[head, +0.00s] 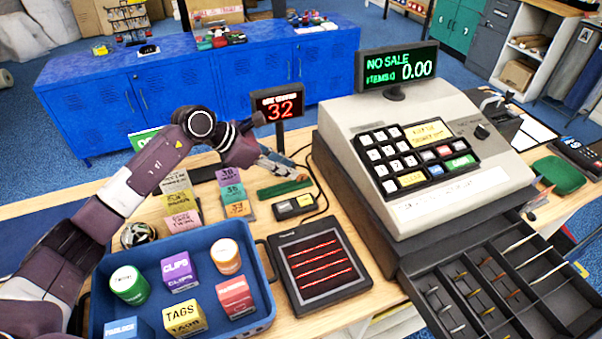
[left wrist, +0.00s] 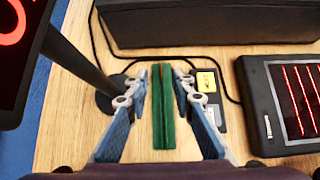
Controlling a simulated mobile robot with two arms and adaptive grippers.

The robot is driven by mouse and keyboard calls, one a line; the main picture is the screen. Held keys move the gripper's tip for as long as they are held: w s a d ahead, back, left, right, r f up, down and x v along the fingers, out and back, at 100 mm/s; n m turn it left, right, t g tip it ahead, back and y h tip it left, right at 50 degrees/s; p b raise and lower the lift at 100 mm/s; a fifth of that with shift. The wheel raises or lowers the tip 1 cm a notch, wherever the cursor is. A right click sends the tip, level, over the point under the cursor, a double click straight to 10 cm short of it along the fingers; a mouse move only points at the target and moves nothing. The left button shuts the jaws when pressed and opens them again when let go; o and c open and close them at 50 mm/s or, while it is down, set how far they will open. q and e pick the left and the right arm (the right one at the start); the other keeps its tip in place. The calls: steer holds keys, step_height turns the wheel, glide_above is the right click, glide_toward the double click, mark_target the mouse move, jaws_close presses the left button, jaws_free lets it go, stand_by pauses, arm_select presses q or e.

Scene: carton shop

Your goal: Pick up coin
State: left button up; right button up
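No coin shows clearly as a round disc. A narrow green holder (head: 284,188) lies on the wooden counter; in the left wrist view the green holder (left wrist: 163,120) has a dark lengthwise line and a small brownish edge near its far end. I cannot tell whether that edge is the coin. My left gripper (head: 287,168) is open over the holder. In the left wrist view the left gripper's fingers (left wrist: 162,84) are on either side of the holder's far part, with gaps showing. Nothing is visibly held. My right gripper is not in view.
The cash register (head: 425,150) stands right of the holder, its coin drawer (head: 520,292) open. The red-lined scanner (head: 320,268) and blue bin (head: 262,318) are in front. The number display (head: 278,104) stands close behind the gripper. Coloured number cards (head: 233,192) lie left.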

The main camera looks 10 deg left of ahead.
mark_target(302, 178)
arm_select(q)
steer(key=p+x, duration=0.1)
steer(key=x, duration=0.2)
steer(key=shift+d+f+p, duration=0.15)
steer(key=shift+d+p, duration=0.1)
steer(key=shift+p, duration=0.15)
steer(key=shift+w+d+f, duration=0.25)
steer(key=shift+f, duration=0.2)
jaws_close()
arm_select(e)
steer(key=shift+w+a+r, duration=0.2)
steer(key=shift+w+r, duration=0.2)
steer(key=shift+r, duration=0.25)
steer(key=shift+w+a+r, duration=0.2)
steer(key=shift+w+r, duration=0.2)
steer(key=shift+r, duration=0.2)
